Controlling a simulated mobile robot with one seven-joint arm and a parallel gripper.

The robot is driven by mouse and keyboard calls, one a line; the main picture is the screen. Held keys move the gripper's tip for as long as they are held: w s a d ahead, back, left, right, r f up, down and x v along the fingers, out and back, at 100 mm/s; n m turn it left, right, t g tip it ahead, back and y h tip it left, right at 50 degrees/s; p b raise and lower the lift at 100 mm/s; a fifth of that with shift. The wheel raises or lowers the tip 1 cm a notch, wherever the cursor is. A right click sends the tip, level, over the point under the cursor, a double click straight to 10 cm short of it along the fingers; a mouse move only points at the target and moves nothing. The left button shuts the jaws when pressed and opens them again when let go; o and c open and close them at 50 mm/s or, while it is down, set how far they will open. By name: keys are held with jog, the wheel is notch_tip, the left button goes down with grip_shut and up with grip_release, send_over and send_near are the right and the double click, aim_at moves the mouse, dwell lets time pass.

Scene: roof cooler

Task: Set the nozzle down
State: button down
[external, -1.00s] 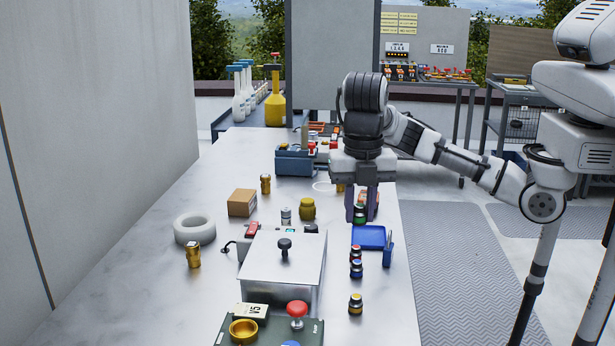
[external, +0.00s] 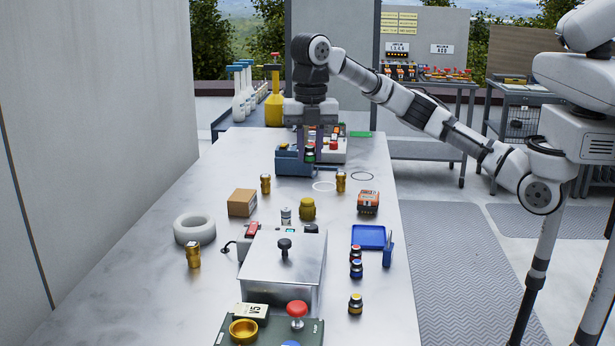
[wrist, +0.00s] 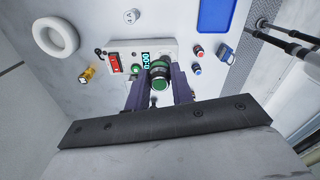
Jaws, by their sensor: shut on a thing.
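The nozzle (external: 310,154) is a small dark piece with a green band. In the wrist view the nozzle's green end (wrist: 160,83) shows between the two purple fingers of my gripper (wrist: 158,92). I cannot tell how high it is above the bench. Similar small dark pieces with coloured bands, such as a blue-topped one (external: 356,270), stand at the right front.
Brass pieces (external: 265,184), an orange-topped device (external: 368,203), a carton (external: 242,203), a blue tray (external: 369,237) and a lidded metal box (external: 284,260) stand nearby.

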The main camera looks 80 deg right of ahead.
jog(key=w+d+p, duration=0.1)
jog(key=w+d, duration=0.1)
jog(key=d, duration=2)
jog(key=f, duration=1.6)
jog(key=shift+d+f, duration=0.1)
jog(key=shift+d, duration=0.2)
jog(key=shift+f+p, duration=0.35)
jog(key=shift+f, duration=1.75)
jog(key=shift+f, duration=0.15)
jog(key=c, duration=1.3)
grip_release()
jog(key=shift+o, duration=0.5)
